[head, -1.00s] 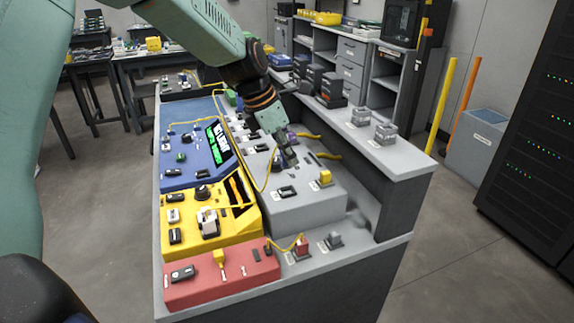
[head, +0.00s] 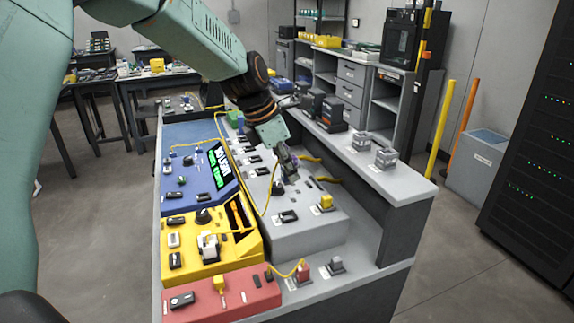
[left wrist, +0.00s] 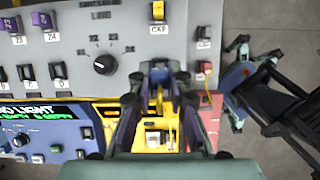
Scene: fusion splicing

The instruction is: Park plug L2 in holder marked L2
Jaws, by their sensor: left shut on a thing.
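My left gripper (head: 289,176) is over the grey sloping panel (head: 318,226), close to its black rotary knob (head: 277,188). In the left wrist view the gripper (left wrist: 159,72) is shut on a small plug, mostly hidden between the fingers. A yellow cable (left wrist: 160,103) shows below the fingers there. I cannot read the plug's label. In the left wrist view the knob (left wrist: 105,63) is left of the fingers, and purple plugs (left wrist: 42,20) stand at the upper left. I cannot make out a holder marked L2. My right gripper is not in view.
A yellow-topped piece (head: 326,202) and a red one (head: 303,270) stand on the right side. Blue (head: 172,186), yellow (head: 190,263) and red (head: 235,300) consoles line the left. A raised shelf (head: 400,178) bounds the bench at the right.

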